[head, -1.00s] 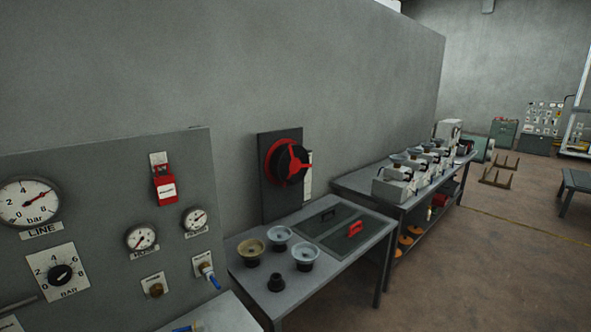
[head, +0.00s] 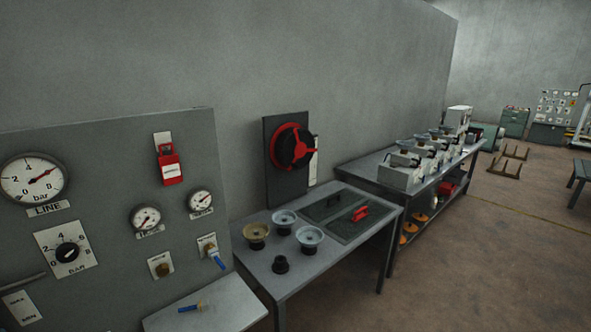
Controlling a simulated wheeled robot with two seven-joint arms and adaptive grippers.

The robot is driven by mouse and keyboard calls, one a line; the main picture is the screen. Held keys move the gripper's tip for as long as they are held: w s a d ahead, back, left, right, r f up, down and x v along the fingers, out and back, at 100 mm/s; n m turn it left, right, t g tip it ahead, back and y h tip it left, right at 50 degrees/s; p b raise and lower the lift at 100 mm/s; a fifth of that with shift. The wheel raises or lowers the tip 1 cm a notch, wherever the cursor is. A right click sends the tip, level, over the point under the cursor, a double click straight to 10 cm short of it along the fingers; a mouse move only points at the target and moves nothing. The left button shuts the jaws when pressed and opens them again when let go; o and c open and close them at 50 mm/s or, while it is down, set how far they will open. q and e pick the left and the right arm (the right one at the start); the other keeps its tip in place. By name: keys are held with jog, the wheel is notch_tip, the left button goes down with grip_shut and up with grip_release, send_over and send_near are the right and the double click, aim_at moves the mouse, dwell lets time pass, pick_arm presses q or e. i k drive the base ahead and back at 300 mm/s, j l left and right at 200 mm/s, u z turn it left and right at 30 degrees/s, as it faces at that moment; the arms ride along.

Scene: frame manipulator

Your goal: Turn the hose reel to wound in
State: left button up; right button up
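The hose reel (head: 293,147) is a black drum with a red rim and a red three-armed hub. It is mounted on a dark upright board (head: 273,184) behind a grey table, against the wall. A pale strip shows at the board's right edge, but its markings are too small to read. Neither of my grippers is in the head view.
A panel (head: 120,180) with gauges, a knob, a red tag and valves fills the left. The grey table (head: 320,252) holds several cups and a red-handled lid. A longer bench (head: 365,178) with machines stands beyond. Open floor (head: 480,260) lies at the right.

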aim_at(293, 147)
jog(key=i+l, duration=0.3)
jog(key=i+l+u, duration=0.1)
jog(key=i+l, duration=0.15)
jog(key=l, duration=0.2)
jog(key=i+l, duration=0.55)
jog(key=l, duration=0.2)
jog(key=i+l+u, duration=0.1)
jog(key=i+l, duration=0.45)
jog(key=l, duration=0.25)
jog(key=i+l+u, duration=0.1)
jog(key=i+l, duration=0.15)
jog(key=l, duration=0.15)
jog(key=i+l, duration=0.25)
jog(key=l, duration=0.15)
